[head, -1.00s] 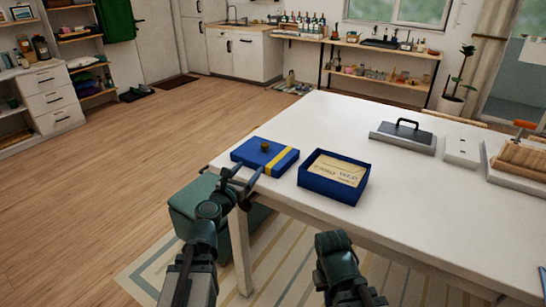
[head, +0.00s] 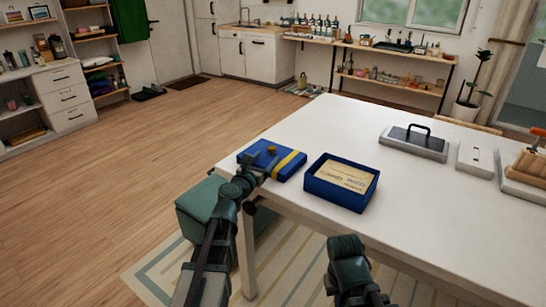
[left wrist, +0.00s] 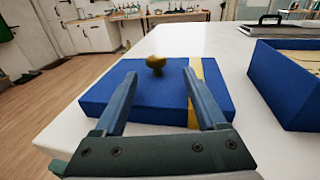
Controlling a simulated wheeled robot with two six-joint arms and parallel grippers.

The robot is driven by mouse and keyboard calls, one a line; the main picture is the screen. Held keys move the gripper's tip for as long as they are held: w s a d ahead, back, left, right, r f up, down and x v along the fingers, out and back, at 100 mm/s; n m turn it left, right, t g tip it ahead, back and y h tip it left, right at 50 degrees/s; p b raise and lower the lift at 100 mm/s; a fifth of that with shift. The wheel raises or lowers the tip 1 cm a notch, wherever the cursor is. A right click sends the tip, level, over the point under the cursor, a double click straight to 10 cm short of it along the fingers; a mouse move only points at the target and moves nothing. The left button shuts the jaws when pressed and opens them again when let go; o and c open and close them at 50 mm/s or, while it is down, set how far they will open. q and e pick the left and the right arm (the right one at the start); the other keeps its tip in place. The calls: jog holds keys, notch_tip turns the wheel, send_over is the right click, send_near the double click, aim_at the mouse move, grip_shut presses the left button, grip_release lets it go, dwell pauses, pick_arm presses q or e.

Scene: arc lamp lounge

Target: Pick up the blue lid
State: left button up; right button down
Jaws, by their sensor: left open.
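The blue lid (head: 290,165) lies flat on the white table near its left corner, with a yellow band and a round brass-coloured knob (head: 272,150) on top. It also shows in the left wrist view (left wrist: 155,104), with the knob (left wrist: 155,65) beyond and between my fingers. My left gripper (head: 264,165) is open and empty over the near part of the lid; it also shows in the left wrist view (left wrist: 158,80). Whether its fingers touch the lid, I cannot tell. My right arm shows at the bottom of the head view, but its fingers are not visible.
An open blue box (head: 340,203) holding a cream paper stands just right of the lid. Farther right on the white table (head: 430,220) are a grey block with a black handle (head: 414,141) and a white plate (head: 474,158). A green box (head: 200,208) stands below the table's left edge.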

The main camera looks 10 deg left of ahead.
aim_at(270, 151)
pick_arm(q)
jog(key=w, duration=0.4)
jog(key=shift+w, duration=0.4)
jog(key=shift+w+d, duration=0.15)
jog(key=shift+w, duration=0.05)
jog(key=shift+s, duration=0.1)
grip_shut()
